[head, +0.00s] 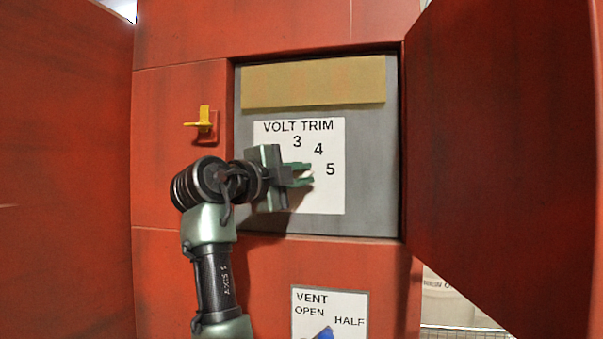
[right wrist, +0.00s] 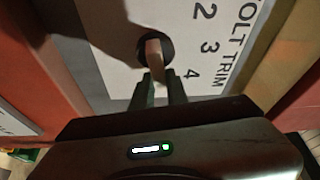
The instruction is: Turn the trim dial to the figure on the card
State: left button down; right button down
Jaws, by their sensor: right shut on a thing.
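The trim dial (right wrist: 155,48) is a dark round with a pale raised grip, on a white plate (head: 333,200) headed VOLT TRIM. In the right wrist view the figures 2, 3 and 4 show beside it; in the head view 3, 4 and 5 show. My right gripper (head: 302,175) is at the dial, and its fingers (right wrist: 159,88) are shut on the pale grip. In the head view the gripper hides most of the dial. I cannot tell which figure the dial points at. No card with a readable figure shows. My left gripper is not in view.
The plate sits in a grey recess (head: 372,150) of a red cabinet, under a blank tan strip (head: 313,82). An open red door (head: 500,150) stands at the right. A yellow latch (head: 204,120) is at the left. A VENT plate (head: 345,305) is below.

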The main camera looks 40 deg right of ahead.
jog(key=shift+f, duration=0.1)
jog(key=c, duration=1.4)
grip_release()
jog(key=shift+w, duration=0.15)
jog(key=b+v, duration=0.3)
jog(key=v, duration=0.4)
jog(key=shift+a, duration=0.4)
jog(key=shift+f, duration=0.1)
